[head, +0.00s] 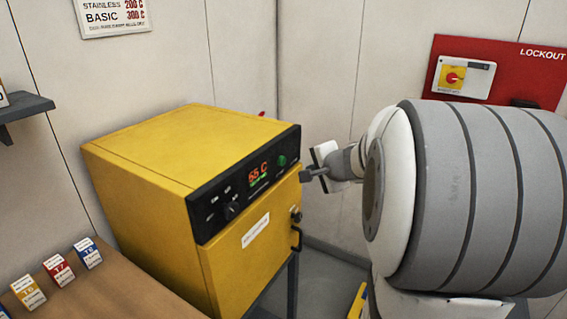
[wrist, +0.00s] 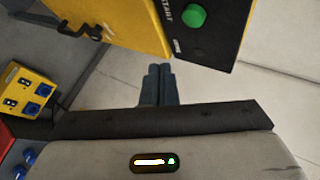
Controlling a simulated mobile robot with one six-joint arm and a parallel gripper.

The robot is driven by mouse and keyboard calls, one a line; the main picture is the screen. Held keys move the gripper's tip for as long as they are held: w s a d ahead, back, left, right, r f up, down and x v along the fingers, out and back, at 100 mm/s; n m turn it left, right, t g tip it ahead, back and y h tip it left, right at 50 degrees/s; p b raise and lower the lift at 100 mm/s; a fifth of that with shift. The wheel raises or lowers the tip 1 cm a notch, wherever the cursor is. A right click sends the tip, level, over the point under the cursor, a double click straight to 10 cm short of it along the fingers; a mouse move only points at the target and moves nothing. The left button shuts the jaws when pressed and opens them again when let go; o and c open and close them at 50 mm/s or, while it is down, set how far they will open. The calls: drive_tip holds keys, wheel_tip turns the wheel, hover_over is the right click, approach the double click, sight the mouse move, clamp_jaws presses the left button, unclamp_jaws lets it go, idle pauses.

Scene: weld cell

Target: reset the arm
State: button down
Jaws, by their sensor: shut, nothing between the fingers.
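My arm fills the right side of the head view, with my gripper (head: 308,175) reaching left towards the front of a yellow oven (head: 150,165). In the wrist view, the two fingers of my gripper (wrist: 161,72) lie side by side, shut and empty. The oven's black control panel (wrist: 205,25) with a green button (wrist: 194,16) shows just beyond the fingertips. I see no contact with the panel. In the head view the display reads 65 C, and the oven door looks shut.
A red lockout board (head: 505,75) with a yellow and red switch (head: 453,78) hangs on the wall behind my arm. A brown bench (head: 110,285) with several small labelled boxes stands at lower left. A yellow box with blue sockets (wrist: 28,90) shows at left in the wrist view.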

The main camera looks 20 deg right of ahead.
idle(0.4)
drive_tip(key=s+a+f+n+g+y, duration=0.1)
drive_tip(key=s+a+f+n+g, duration=0.1)
drive_tip(key=s+a+n, duration=0.45)
drive_tip(key=s+a+f+n+g+y, duration=0.1)
drive_tip(key=s+a+n+g+y, duration=0.2)
drive_tip(key=a, duration=0.6)
drive_tip(key=s+f+n+g+h, duration=0.2)
drive_tip(key=s+n, duration=0.1)
drive_tip(key=s, duration=0.4)
drive_tip(key=s+a+f+n+g+h, duration=0.1)
drive_tip(key=s+f+n+h, duration=0.1)
drive_tip(key=s, duration=0.5)
drive_tip(key=shift+s+a+f+n+g+h, duration=0.2)
drive_tip(key=shift+s+n+g+h, duration=0.15)
drive_tip(key=shift+n, duration=0.4)
